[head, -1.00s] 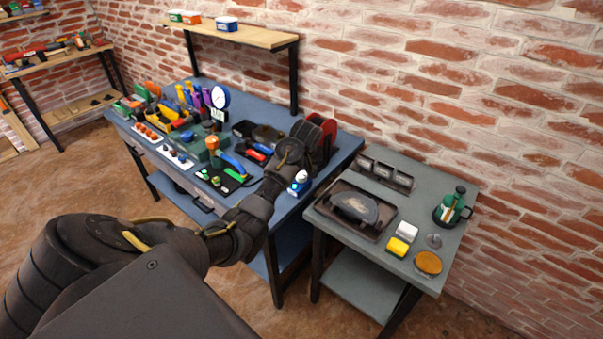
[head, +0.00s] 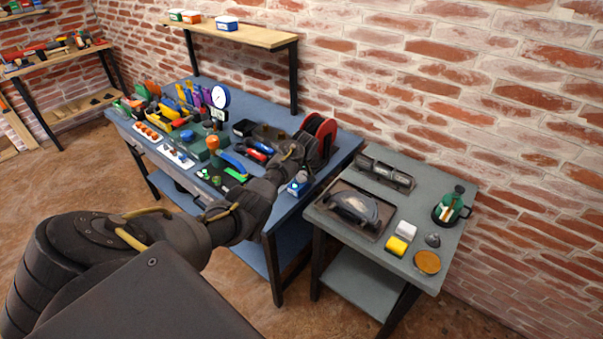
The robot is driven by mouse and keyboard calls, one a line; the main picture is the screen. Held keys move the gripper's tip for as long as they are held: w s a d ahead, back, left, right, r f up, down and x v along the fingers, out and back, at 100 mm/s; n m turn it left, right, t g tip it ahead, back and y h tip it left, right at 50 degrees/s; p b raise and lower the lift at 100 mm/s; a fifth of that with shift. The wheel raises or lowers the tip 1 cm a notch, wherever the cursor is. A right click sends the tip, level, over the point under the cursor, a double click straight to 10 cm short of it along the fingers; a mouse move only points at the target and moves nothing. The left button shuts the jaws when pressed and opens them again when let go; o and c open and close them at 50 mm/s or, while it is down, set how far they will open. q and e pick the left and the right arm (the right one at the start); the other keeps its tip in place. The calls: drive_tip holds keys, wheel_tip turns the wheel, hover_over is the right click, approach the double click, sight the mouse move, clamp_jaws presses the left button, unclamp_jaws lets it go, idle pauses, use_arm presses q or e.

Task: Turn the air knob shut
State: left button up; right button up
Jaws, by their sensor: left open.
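My left arm reaches from the lower left over the blue workbench (head: 340,160). My left gripper (head: 302,148) is a dark shape at its end, beside the red reel (head: 322,128) near the bench's right end. It is open; its fingertips are hard to make out and I see nothing held in it. I cannot tell for sure which part is the air knob. A small blue and white device (head: 299,184) stands at the bench's front right edge, just below the gripper. A round white gauge (head: 220,97) stands further left at the back. My right gripper is not in view.
Several tools and parts crowd the bench's left and middle. A brick wall stands behind; a wooden shelf (head: 240,34) hangs above.

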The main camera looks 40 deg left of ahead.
use_arm(q)
drive_tip(key=shift+w+a+f, duration=0.1)
drive_tip(key=shift+f, duration=0.25)
drive_tip(key=c, duration=1)
